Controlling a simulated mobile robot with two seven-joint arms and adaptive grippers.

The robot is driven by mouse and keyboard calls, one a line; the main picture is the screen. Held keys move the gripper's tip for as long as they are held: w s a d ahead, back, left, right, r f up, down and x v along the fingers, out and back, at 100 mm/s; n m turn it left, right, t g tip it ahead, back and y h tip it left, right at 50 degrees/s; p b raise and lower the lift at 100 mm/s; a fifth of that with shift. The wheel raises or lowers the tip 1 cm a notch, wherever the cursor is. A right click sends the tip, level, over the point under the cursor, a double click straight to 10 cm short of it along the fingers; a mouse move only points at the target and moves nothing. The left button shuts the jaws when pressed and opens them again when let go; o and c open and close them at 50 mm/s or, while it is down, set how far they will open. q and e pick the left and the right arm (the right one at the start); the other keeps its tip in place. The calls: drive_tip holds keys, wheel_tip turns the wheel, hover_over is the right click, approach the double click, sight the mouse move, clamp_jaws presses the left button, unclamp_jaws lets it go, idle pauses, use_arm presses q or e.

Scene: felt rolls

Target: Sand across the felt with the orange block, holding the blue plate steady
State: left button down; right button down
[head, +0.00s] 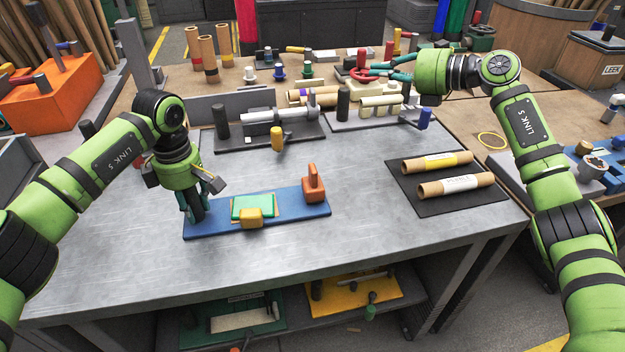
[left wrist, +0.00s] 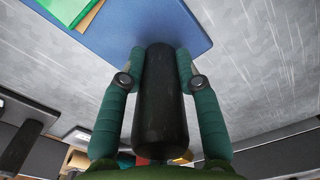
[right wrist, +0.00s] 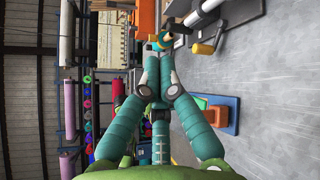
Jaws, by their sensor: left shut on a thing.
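The blue plate (head: 290,226) lies on the grey metal bench. My left gripper (head: 192,212) is shut on the black upright post (left wrist: 158,105) at the plate's left end. Green felt (head: 254,205) lies mid-plate over a tan sheet, with a yellow block (head: 251,218) at its front edge. The orange block (head: 313,188), with a handle on top, stands at the plate's right end, apart from the felt. My right gripper (head: 380,72) is raised over the bench's far side, well away from the orange block; its fingers (right wrist: 150,68) look slightly apart and empty.
A black mat (head: 432,203) with two cardboard rolls lies to the right. A fixture with a metal cylinder (head: 275,116) and a yellow-knobbed handle (head: 277,138) stand behind the plate. The bench surface between the plate and black mat is clear.

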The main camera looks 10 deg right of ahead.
drive_tip(key=s+a+f+n+g+h, duration=0.1)
drive_tip(key=s+a+f+n+g, duration=0.15)
drive_tip(key=a, duration=0.35)
drive_tip(key=s+a+f+n+g+h, duration=0.1)
drive_tip(key=s+a+f+n+g, duration=0.15)
drive_tip(key=a, duration=0.35)
drive_tip(key=shift+s+a+f+n+g+h, duration=0.1)
drive_tip(key=shift+s+f+n+g+h, duration=0.5)
drive_tip(key=shift+f+h, duration=0.9)
drive_tip(key=shift+s+a+f+n+g+h, duration=0.15)
drive_tip(key=shift+s+f+n+g+h, duration=0.45)
drive_tip(key=shift+f, duration=1.75)
drive_tip(key=shift+s+a+f+n+g+h, duration=0.1)
drive_tip(key=shift+s+f+n+g+h, duration=0.45)
drive_tip(key=shift+f+h, duration=1)
drive_tip(key=shift+a+f+n+y, duration=0.15)
drive_tip(key=shift+f+n+y, duration=0.1)
drive_tip(key=shift+f+y, duration=0.1)
drive_tip(key=shift+a, duration=7.95)
drive_tip(key=shift+d, duration=0.1)
drive_tip(key=shift+d+r, duration=0.1)
drive_tip(key=shift+r, duration=1.8)
